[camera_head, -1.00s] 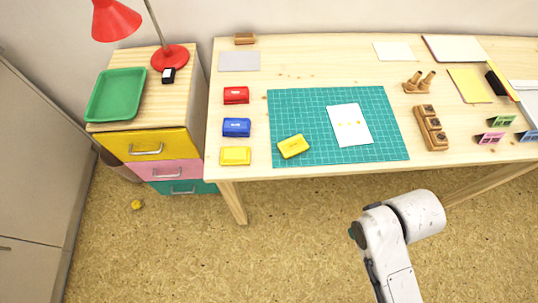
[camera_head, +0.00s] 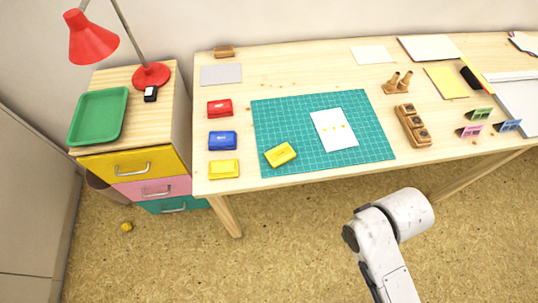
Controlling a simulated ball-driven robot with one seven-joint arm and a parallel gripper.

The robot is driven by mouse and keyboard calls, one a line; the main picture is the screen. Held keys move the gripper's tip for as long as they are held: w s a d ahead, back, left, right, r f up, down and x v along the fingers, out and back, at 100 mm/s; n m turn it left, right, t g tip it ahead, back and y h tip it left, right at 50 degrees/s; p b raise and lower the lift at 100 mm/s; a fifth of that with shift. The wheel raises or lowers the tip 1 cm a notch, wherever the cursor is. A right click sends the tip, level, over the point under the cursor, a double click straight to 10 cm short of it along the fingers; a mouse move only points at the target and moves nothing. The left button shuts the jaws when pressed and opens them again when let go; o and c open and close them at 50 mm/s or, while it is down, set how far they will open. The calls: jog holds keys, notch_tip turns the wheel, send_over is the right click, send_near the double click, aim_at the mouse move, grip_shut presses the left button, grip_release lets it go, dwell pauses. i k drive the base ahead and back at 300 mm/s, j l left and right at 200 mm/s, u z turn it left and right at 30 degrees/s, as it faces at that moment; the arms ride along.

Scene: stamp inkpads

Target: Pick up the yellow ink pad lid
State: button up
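A yellow ink pad piece with dark marks on top (camera_head: 281,154) lies tilted on the lower left part of the green cutting mat (camera_head: 375,152). A second yellow ink pad piece (camera_head: 224,169) sits left of the mat, near the table's front edge, below a blue ink pad (camera_head: 223,140) and a red ink pad (camera_head: 219,108). I cannot tell for sure which yellow piece is the lid. My white arm shows at the lower right, in front of the table; my gripper is out of view.
A white card (camera_head: 334,129) lies on the mat. A wooden stamp holder (camera_head: 412,125) stands right of it. A drawer cabinet (camera_head: 134,167) with a green tray (camera_head: 99,116) and red lamp (camera_head: 151,75) adjoins the table. A small yellow object (camera_head: 126,227) lies on the floor.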

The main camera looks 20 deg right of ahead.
aim_at(277, 157)
jog(key=i+j+z, duration=0.2)
jog(key=j, duration=0.9)
jog(key=i+j+z, duration=0.25)
jog(key=j, duration=0.9)
jog(key=j+z, duration=0.2)
jog(key=j, duration=0.95)
